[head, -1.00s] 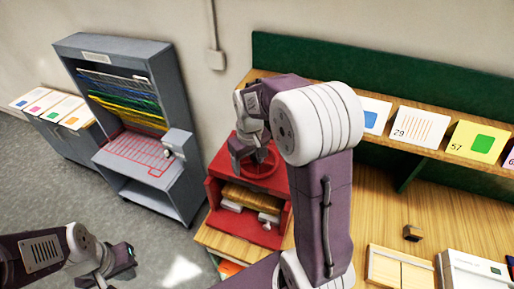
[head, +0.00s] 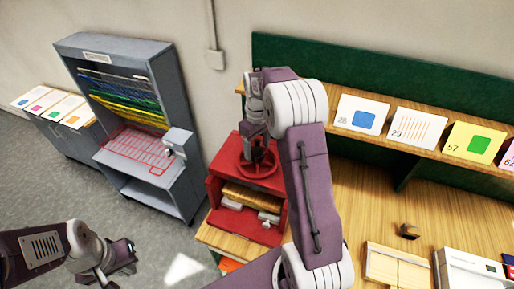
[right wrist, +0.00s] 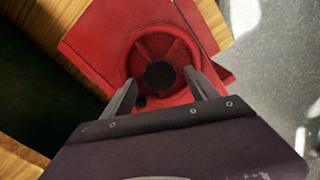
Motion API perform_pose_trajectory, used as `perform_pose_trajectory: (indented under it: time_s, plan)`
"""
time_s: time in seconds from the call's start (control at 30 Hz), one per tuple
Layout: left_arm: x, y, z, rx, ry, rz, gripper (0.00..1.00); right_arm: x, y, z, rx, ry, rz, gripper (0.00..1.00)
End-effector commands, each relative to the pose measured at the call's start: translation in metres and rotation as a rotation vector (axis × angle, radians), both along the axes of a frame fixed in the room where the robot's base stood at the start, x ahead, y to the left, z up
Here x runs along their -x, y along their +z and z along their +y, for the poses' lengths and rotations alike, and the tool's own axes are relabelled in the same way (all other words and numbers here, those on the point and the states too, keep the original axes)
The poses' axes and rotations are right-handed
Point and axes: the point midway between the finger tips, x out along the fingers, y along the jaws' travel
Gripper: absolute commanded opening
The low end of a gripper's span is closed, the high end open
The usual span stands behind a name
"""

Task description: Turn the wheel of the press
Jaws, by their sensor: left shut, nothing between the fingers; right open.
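The red press (head: 279,207) stands on the wooden table, with its red wheel (head: 271,169) lying flat on top. In the right wrist view the wheel (right wrist: 160,43) has spokes and a dark round hub (right wrist: 160,75). My right gripper (head: 257,158) points down over the wheel. In the right wrist view its open fingers (right wrist: 161,88) stand on either side of the hub, with nothing clamped; whether they touch the wheel cannot be told. My left gripper (head: 130,258) is shut and empty at the lower left, well away from the press.
A grey cabinet (head: 85,48) with coloured rods stands left of the press. A shelf (head: 420,148) with numbered cards runs along the green board. A small brown block (head: 409,231) and a wooden box (head: 398,267) lie on the table at right.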

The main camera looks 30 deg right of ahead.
Motion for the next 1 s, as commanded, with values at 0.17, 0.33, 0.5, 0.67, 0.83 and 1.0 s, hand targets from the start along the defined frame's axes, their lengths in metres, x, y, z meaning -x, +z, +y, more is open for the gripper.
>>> perform_pose_trajectory:
  time_s: [0.17,0.33,0.5,0.67,0.83,1.0]
  plan:
    - [0.000,0.008,0.000,0.000,0.000,0.000,0.00,0.000,-0.017,0.000,0.000,0.000,0.001,0.68]
    - [0.000,0.007,0.000,0.000,0.000,0.000,0.00,0.000,-0.021,0.000,0.000,0.000,-0.001,0.68]
    - [0.000,0.007,0.000,0.000,0.000,0.000,0.00,0.000,-0.020,0.000,0.001,0.000,-0.001,0.46]
    - [0.000,0.007,0.000,0.000,0.000,0.000,0.00,0.000,-0.020,0.000,0.000,0.000,-0.001,0.01]
    - [0.000,0.007,0.000,0.000,0.000,0.000,0.00,0.000,-0.020,0.000,0.001,0.000,-0.001,0.00]
    - [0.000,0.005,0.000,0.000,0.000,0.000,0.00,0.005,-0.020,-0.010,0.000,0.001,-0.002,0.00]
